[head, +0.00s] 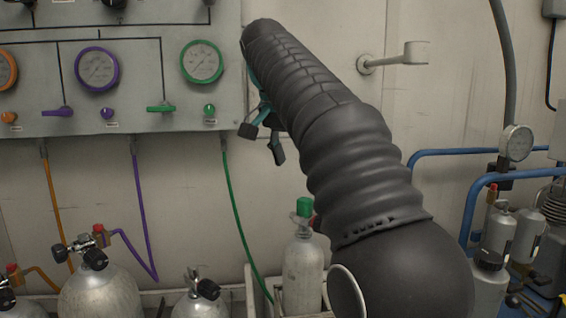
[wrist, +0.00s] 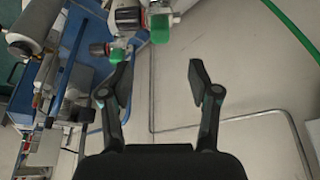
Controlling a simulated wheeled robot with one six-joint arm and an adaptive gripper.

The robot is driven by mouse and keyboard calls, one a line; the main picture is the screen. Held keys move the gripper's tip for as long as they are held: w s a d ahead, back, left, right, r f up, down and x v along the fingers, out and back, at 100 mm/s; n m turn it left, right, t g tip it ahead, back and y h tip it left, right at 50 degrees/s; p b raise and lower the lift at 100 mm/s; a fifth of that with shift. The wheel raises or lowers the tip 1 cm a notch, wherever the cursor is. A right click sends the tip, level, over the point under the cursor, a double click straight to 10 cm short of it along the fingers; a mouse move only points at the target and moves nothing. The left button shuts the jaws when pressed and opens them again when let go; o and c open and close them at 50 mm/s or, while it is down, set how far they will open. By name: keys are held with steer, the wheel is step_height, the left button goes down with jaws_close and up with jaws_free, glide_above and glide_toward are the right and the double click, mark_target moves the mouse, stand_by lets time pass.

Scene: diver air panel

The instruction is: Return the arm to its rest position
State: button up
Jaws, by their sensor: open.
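My arm, in a black ribbed sleeve, reaches up across the middle of the head view. My gripper (head: 263,138) hangs below its far end, just right of the air panel's lower right corner. In the wrist view my gripper (wrist: 161,88) is open, with nothing between its fingers. The grey air panel (head: 225,110) carries orange, purple and green gauges. The green gauge (head: 202,62) and the green lever valve (head: 161,108) are nearest my arm. My arm hides part of the wall.
A cylinder with a green cap (head: 304,262) stands low beside my arm; a green knob (wrist: 160,28) shows in the wrist view. A green hose (head: 236,205) hangs from the panel. A wall bracket (head: 395,59), blue pipes (head: 455,152) and small cylinders (head: 527,235) are to the right.

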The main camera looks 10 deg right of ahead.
steer(key=s+d+f+n+t+y, duration=0.2)
steer(key=s+f+n, duration=0.7)
steer(key=s+f, duration=1.8)
step_height(320, 180, down, 3)
steer(key=shift+d+r+y, duration=0.2)
steer(key=shift+d+y, duration=0.4)
steer(key=shift+d, duration=0.05)
